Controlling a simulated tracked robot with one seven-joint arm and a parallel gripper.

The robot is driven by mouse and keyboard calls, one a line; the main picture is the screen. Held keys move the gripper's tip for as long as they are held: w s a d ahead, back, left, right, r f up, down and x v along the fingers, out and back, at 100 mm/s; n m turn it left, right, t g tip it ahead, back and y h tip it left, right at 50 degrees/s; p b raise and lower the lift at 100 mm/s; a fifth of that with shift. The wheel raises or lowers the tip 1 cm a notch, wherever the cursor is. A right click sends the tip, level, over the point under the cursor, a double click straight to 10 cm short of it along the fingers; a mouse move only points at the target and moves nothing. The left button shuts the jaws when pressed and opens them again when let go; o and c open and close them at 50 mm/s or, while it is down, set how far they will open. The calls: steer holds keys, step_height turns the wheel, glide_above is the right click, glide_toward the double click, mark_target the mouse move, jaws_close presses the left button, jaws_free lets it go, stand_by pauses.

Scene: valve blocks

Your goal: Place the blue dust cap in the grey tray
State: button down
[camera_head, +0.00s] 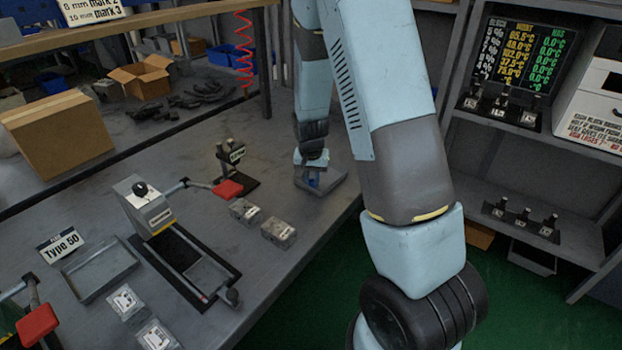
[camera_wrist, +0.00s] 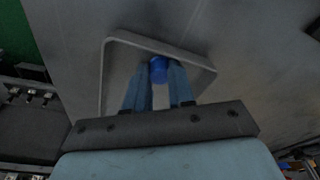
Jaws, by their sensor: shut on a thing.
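The blue dust cap (camera_wrist: 158,70) is between the fingertips of my gripper (camera_wrist: 159,76) in the wrist view. My gripper is shut on it. The grey tray (camera_wrist: 106,72) lies under the fingers, and its raised rim surrounds the cap in that view. In the head view my gripper (camera_head: 311,180) points down over the tray (camera_head: 336,180) near the right edge of the bench. A small bit of blue shows between the fingers there. I cannot tell whether the cap touches the tray floor.
Two metal valve blocks (camera_head: 278,232) (camera_head: 244,211) stand left of the tray. A second grey tray (camera_head: 100,268) lies at the left near the "Type 50" sign (camera_head: 60,245). A shelf rack (camera_head: 520,170) stands at the right.

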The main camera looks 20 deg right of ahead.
steer(key=c, duration=1.2)
jaws_free()
steer(key=shift+c, duration=0.2)
steer(key=s+r+n+t, duration=0.1)
steer(key=s+r, duration=0.4)
steer(key=r, duration=0.4)
steer(key=s+r+n+y, duration=0.1)
steer(key=s+r, duration=0.3)
steer(key=r, duration=0.5)
steer(key=s+r+n+t, duration=0.1)
steer(key=s+r, duration=0.4)
steer(key=r, duration=0.5)
steer(key=s+r+n+t, duration=0.1)
steer(key=s+r, duration=0.2)
steer(key=s, duration=0.4)
steer(key=s+r+n, duration=0.1)
steer(key=s+r, duration=0.1)
steer(key=s, duration=0.5)
steer(key=shift+s+a+r+t, duration=0.15)
steer(key=shift+a+r+t, duration=0.05)
steer(key=shift+r+t, duration=0.2)
